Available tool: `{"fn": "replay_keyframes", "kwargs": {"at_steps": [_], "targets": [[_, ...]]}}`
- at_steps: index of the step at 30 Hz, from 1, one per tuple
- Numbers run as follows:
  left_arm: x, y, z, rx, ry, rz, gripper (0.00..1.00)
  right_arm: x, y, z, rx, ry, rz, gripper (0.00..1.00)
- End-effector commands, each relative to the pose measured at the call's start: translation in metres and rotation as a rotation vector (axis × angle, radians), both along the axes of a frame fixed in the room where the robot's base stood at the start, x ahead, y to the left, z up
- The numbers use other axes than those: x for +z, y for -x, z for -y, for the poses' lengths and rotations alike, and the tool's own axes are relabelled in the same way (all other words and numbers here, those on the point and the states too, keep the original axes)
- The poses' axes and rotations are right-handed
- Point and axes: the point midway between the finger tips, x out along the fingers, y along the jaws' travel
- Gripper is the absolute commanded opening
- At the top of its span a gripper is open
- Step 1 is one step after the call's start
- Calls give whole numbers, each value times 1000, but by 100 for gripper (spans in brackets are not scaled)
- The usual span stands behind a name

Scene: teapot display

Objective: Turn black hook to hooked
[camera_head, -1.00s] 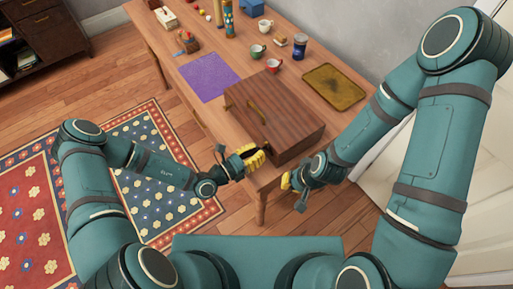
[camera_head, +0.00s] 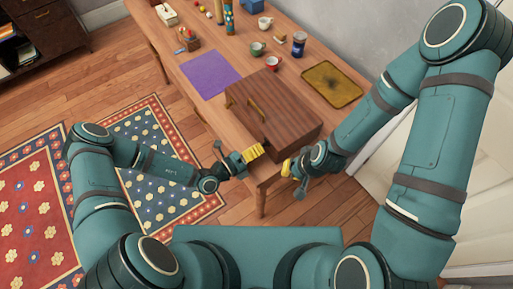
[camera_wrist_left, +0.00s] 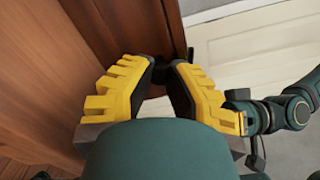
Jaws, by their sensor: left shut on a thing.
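A brown wooden case (camera_head: 290,108) with a brass-coloured handle (camera_head: 257,108) stands at the near end of the table. My left gripper (camera_head: 263,148), with yellow fingers, is at the case's near side. In the left wrist view its fingertips (camera_wrist_left: 168,68) are close together at the case's edge (camera_wrist_left: 178,25), shut on a small dark piece (camera_wrist_left: 163,62) that looks like the black hook. Most of the hook is hidden by the fingers, so I cannot tell its angle. My right gripper (camera_head: 287,169) is beside the table's near right corner, apart from the case; its finger opening is unclear.
A purple mat (camera_head: 209,73) and a dark yellow tray (camera_head: 332,84) lie on the table (camera_head: 180,48). A green cup (camera_head: 257,48), a red cup (camera_head: 272,63) and a dark blue can (camera_head: 299,43) stand beyond the case. A patterned rug (camera_head: 160,170) covers the floor at left.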

Motion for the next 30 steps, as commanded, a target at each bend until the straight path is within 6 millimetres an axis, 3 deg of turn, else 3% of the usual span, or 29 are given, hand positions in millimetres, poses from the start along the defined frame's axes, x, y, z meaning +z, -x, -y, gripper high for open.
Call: {"fn": "replay_keyframes", "kwargs": {"at_steps": [18, 19, 21, 22, 30], "targets": [[-2, 3, 2, -7, 23, -41, 0, 1, 0, 0, 0, -1, 0, 0], [-2, 3, 2, -7, 23, -41, 20, 1, 0, 0, 0, -1, 0, 0], [-2, 2, 2, -7, 22, -41, 45, 1, 0, 0, 0, -1, 0, 0], [-2, 2, 2, -6, 23, -40, 52, 1, 0, 0, 0, -1, 0, 0], [-1, 1, 1, -3, 24, -37, 52, 1, 0, 0, 0, 0, 0, 0]]}}
